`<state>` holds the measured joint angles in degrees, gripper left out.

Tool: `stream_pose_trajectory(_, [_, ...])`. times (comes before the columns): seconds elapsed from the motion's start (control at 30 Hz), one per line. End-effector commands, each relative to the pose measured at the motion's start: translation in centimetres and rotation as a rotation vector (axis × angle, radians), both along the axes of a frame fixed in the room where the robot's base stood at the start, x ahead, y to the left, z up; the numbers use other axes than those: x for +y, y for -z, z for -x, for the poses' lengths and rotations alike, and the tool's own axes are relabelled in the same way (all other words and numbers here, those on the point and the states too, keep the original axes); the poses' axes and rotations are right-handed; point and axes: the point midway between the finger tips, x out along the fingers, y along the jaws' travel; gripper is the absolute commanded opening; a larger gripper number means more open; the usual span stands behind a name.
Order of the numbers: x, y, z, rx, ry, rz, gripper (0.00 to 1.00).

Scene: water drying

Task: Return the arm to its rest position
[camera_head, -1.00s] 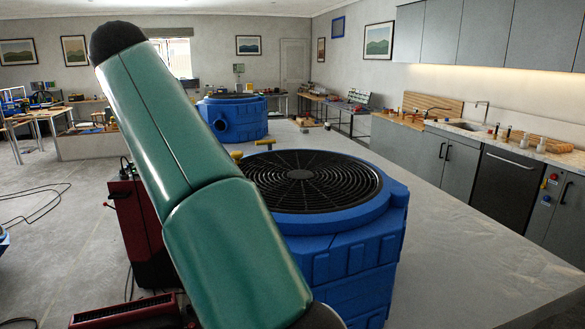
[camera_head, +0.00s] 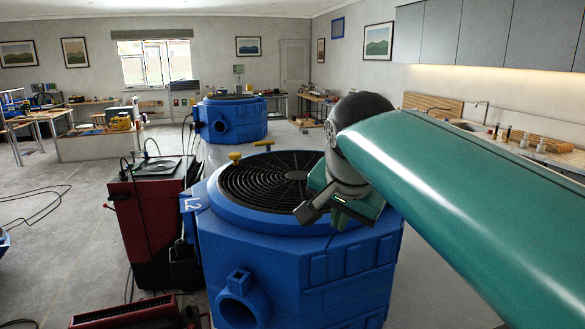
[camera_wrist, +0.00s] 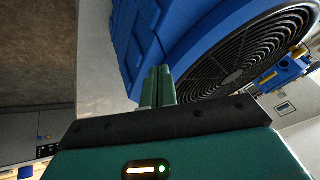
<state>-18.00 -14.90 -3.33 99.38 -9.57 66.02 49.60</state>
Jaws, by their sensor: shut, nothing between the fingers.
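My green arm reaches in from the right edge in the head view, with its dark grey wrist joint near the middle. My gripper (camera_head: 340,212) shows partly below that joint, in front of the near blue tank (camera_head: 300,270). In the wrist view the two green fingers of my gripper (camera_wrist: 158,86) stand side by side, shut and empty. The tank's blue wall and black round grille (camera_wrist: 245,55) lie just beyond them. I cannot tell the exact gap between gripper and tank.
A dark red machine (camera_head: 145,215) stands left of the near tank. A second blue tank (camera_head: 232,118) stands farther back. A counter with a sink (camera_head: 468,125) runs along the right wall. Cables (camera_head: 40,195) lie on the open grey floor at left.

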Motion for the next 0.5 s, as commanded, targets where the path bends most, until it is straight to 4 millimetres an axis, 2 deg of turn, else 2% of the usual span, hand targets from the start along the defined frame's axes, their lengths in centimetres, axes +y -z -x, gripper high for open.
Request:
stream_pose_trajectory(0.03, [-1.5,1.6,1.9,0.008,-0.046,0.027,0.00])
stream_pose_trajectory(0.1, [-3.0,4.0,4.3,0.016,-0.127,0.067,0.00])
stream_pose_trajectory(0.3, [-6.3,11.9,11.3,0.033,-0.344,0.185,0.00])
stream_pose_trajectory(0.4, [-7.1,15.4,14.0,0.037,-0.428,0.233,0.00])
stream_pose_trajectory(0.5, [-7.6,17.7,15.6,0.040,-0.483,0.264,0.00])
